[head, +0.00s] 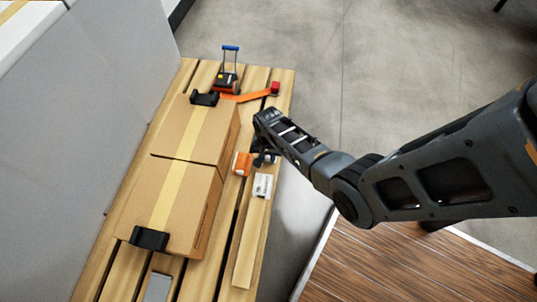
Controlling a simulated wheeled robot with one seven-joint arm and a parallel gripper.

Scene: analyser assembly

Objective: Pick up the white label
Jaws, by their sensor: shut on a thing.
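The white label (262,186) is a small pale piece with dark print, near the right edge of the wooden pallet (246,262). My gripper (262,160) is dark and points down just above the label in the picture. It is shut on the white label, though the fingertips are small and dark and the contact is hard to make out. An orange and white item (240,163) is close by on the left of the gripper.
Two taped cardboard boxes (186,190) fill the pallet's middle, with black clamps (149,238) at the ends. A red and black device with a blue handle (229,75) and an orange strap (255,95) are at the far end. A grey panel (95,110) borders the left.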

